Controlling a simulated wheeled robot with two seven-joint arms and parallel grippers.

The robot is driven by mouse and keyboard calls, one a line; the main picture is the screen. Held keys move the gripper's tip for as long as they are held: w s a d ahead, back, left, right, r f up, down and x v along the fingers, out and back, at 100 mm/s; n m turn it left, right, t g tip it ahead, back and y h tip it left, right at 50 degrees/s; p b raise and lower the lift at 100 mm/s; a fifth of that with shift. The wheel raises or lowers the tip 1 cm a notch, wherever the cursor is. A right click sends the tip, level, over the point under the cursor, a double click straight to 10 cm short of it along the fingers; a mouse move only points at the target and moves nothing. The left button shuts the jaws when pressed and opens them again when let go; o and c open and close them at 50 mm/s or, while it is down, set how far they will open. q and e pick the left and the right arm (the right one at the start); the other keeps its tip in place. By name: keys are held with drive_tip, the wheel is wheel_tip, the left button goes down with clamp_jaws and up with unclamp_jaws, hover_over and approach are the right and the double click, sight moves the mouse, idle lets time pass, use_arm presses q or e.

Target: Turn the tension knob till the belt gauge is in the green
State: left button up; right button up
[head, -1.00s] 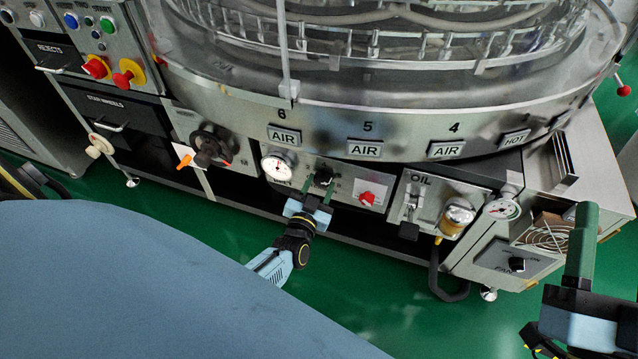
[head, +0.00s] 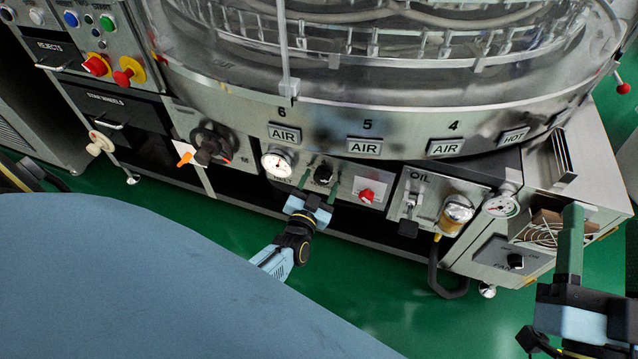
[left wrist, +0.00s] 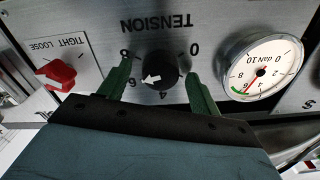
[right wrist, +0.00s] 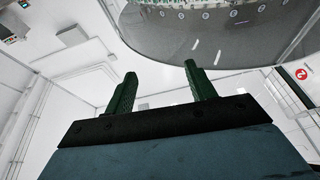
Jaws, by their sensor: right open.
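The black tension knob (left wrist: 161,73) sits on a grey panel marked TENSION, upside down in the left wrist view. Its white arrow points near the 6. The head view shows the knob (head: 323,174) too. The round white belt gauge (left wrist: 259,66) is beside it, with a red needle pointing lower left, close to a short green band; the exact reading is hard to tell. It also shows in the head view (head: 278,162). My left gripper (left wrist: 158,92) is open, its green fingers apart on either side of the knob. My right gripper (right wrist: 160,88) is open and empty, away from the panel.
A red TIGHT/LOOSE switch (left wrist: 57,73) is beside the tension knob. An OIL unit (head: 411,201) and another gauge (head: 501,205) stand further right. Green floor lies open in front.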

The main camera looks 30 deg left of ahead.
use_arm(q)
drive_tip(key=shift+s, duration=0.2)
drive_tip(key=p+v, duration=0.4)
drive_tip(key=v, duration=0.9)
use_arm(e)
drive_tip(key=s+d+f+g+h, duration=0.2)
drive_tip(key=f+g, duration=0.3)
drive_tip(key=f, duration=0.3)
drive_tip(key=s+d+f+g+h, duration=0.2)
drive_tip(key=f+g, duration=0.4)
drive_tip(key=f, duration=0.2)
drive_tip(key=shift+d+m+g, duration=0.15)
drive_tip(key=shift+m+g, duration=0.15)
use_arm(q)
drive_tip(key=shift+w, duration=0.1)
